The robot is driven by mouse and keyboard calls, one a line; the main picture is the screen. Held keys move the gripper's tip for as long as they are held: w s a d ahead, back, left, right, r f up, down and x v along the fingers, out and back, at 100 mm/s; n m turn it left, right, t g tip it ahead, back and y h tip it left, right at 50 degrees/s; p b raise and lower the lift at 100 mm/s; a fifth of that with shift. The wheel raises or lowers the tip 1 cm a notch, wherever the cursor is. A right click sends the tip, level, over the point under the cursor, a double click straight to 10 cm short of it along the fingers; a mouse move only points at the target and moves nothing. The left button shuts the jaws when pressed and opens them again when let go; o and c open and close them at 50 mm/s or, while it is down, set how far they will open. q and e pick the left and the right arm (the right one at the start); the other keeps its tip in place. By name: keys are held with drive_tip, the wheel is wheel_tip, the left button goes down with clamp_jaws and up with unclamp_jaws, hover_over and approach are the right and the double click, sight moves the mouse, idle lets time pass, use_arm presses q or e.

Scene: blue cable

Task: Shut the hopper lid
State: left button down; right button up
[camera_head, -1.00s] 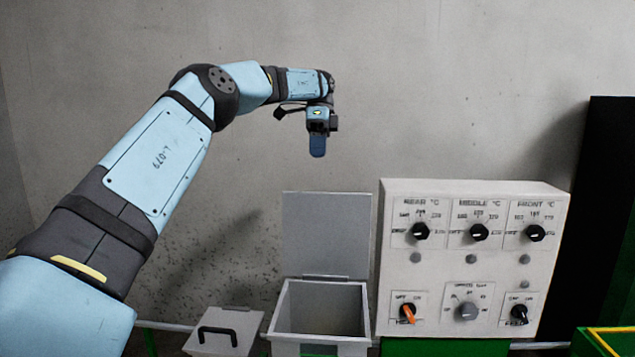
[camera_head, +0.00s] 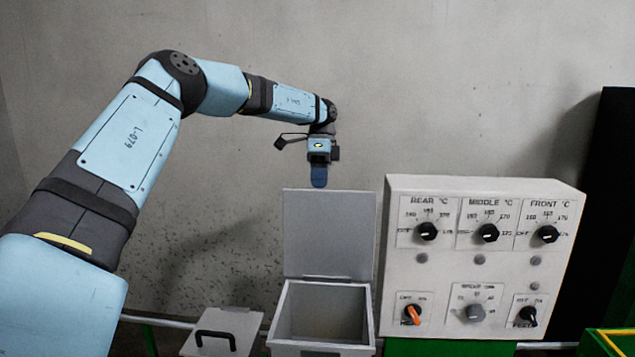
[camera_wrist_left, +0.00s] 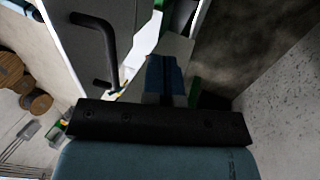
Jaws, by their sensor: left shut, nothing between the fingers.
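The hopper (camera_head: 283,322) is a pale grey open-topped box at the lower middle of the head view. Its flat grey lid (camera_head: 328,235) stands upright at the back of the opening, so the hopper is open. My left gripper (camera_head: 319,182) points down just above the lid's top edge in the head view. Its blue fingers are together and empty, and they look close to that edge; I cannot tell whether they touch. In the left wrist view the shut fingers (camera_wrist_left: 166,78) show beside pale panels, one with a black handle (camera_wrist_left: 98,42). My right gripper is out of view.
A white control panel (camera_head: 480,262) with several knobs stands right of the hopper. A lower grey box with a black-handled cover (camera_head: 222,328) is at its left. A bare wall (camera_head: 420,80) rises behind. A dark upright block (camera_head: 600,200) is at the far right.

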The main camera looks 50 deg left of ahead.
use_arm(q)
drive_tip(key=s+d, duration=0.1)
drive_tip(key=s+d+p, duration=0.1)
drive_tip(key=s, duration=0.1)
drive_tip(key=shift+d+f, duration=0.2)
drive_tip(key=shift+d, duration=0.1)
drive_tip(key=shift+s, duration=0.15)
